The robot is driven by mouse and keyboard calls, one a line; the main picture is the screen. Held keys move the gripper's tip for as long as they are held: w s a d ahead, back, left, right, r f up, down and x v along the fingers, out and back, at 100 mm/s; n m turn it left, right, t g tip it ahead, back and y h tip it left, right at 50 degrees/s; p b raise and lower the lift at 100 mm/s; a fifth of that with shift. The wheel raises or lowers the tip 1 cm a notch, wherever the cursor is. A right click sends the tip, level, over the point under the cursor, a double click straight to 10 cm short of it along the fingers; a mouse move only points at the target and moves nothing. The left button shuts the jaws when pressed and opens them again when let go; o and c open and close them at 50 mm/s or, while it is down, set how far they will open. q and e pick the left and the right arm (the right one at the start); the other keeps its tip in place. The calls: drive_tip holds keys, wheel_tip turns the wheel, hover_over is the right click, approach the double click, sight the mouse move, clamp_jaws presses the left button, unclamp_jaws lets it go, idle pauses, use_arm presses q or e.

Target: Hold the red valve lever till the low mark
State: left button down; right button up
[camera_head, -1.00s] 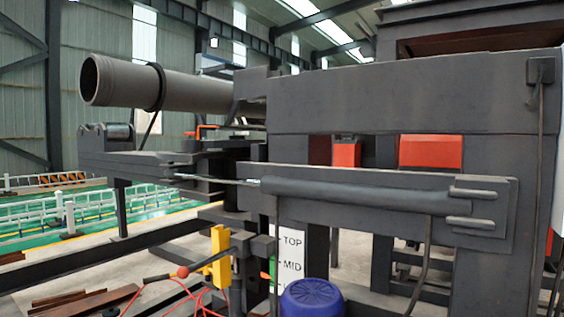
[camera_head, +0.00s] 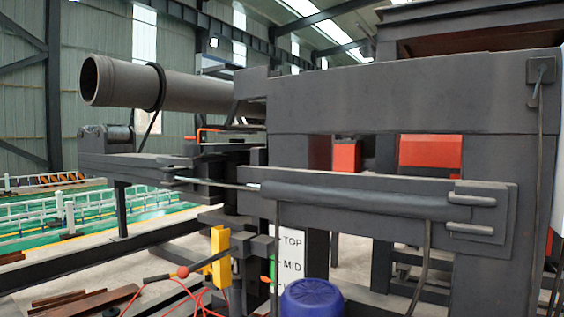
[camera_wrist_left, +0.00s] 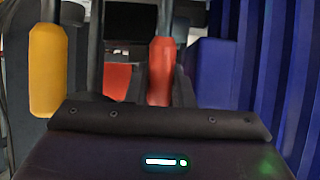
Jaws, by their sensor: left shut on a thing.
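The red valve lever's upright handle (camera_wrist_left: 161,70) shows in the left wrist view, straight ahead of my left gripper. Only the dark body of that gripper shows along the bottom; its fingertips are hidden. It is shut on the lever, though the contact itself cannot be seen. In the head view a small red piece (camera_head: 264,279), perhaps the lever, is low beside a green marker (camera_head: 272,268). The white scale board (camera_head: 291,262) reads TOP and MID; its lower part is hidden. My right gripper is in neither view.
A blue motor (camera_head: 312,297) stands in front of the board; blue ribbed surfaces (camera_wrist_left: 255,75) are close on the right in the wrist view. A yellow block (camera_head: 220,255) and a red-ball lever (camera_head: 183,271) are left. A grey cylinder (camera_head: 355,199) crosses above.

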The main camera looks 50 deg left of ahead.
use_arm(q)
drive_tip(key=shift+w+a+r, duration=0.1)
drive_tip(key=shift+r, duration=0.15)
drive_tip(key=shift+s+t, duration=0.3)
drive_tip(key=shift+s, duration=0.05)
drive_tip(key=shift+s+d+r+t, duration=0.1)
drive_tip(key=shift+s+d+t, duration=0.1)
drive_tip(key=shift+s+t, duration=0.3)
drive_tip(key=shift+s+d+t, duration=0.15)
drive_tip(key=shift+s+t, duration=0.25)
drive_tip(key=shift+s, duration=0.05)
drive_tip(key=c, duration=1.5)
unclamp_jaws()
drive_tip(key=shift+r+y, duration=0.3)
drive_tip(key=shift+c, duration=0.2)
drive_tip(key=shift+o, duration=1.1)
drive_tip(key=shift+f, duration=0.15)
